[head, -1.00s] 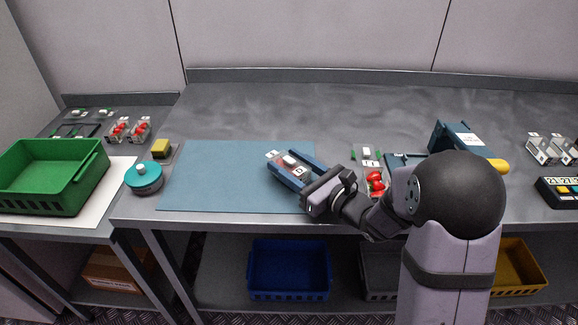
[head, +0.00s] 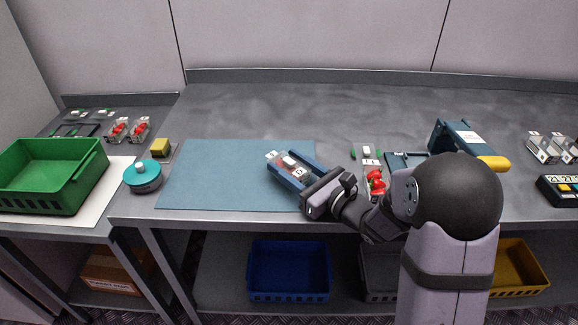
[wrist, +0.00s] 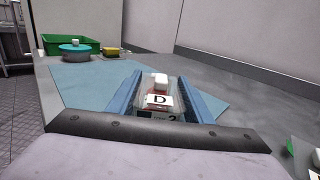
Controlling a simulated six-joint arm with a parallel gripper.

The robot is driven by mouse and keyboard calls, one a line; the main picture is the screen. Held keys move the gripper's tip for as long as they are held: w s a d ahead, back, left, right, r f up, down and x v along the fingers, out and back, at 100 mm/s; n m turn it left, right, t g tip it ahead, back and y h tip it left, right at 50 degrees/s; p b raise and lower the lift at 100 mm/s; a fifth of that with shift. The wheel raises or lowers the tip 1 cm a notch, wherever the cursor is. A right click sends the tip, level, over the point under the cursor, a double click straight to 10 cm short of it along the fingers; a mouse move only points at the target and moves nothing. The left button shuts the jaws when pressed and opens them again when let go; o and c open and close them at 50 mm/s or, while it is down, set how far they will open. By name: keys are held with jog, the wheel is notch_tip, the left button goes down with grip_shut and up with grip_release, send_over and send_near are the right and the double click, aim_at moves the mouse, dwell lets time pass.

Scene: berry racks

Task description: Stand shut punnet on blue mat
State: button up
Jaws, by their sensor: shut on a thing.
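My gripper (head: 292,170) reaches over the right part of the blue mat (head: 215,180), its two blue fingers on either side of a clear punnet (head: 284,163). The gripper is shut on this punnet. The punnet has a white block on top and a white label. A little red shows inside. The mat (wrist: 90,85) lies beneath and beyond it. I cannot tell whether the punnet touches the mat.
A turquoise round tub (head: 142,176) and a yellow block (head: 160,147) stand left of the mat, near a green crate (head: 52,190). An open punnet of red berries (head: 376,182) and a blue device (head: 458,140) are at right. The table's back is clear.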

jog(key=o, duration=1.1)
jog(key=shift+s+f, duration=0.2)
jog(key=shift+f, duration=0.7)
jog(key=shift+r, duration=0.1)
jog(key=shift+w+r+p, duration=0.1)
jog(key=shift+r+p, duration=0.35)
jog(key=shift+p, duration=0.2)
jog(key=shift+d, duration=0.25)
jog(key=v, duration=0.7)
jog(key=b+v, duration=0.1)
jog(key=v, duration=0.3)
jog(key=shift+s+d+r, duration=0.1)
jog(key=shift+s+r, duration=0.1)
jog(key=shift+r, duration=0.2)
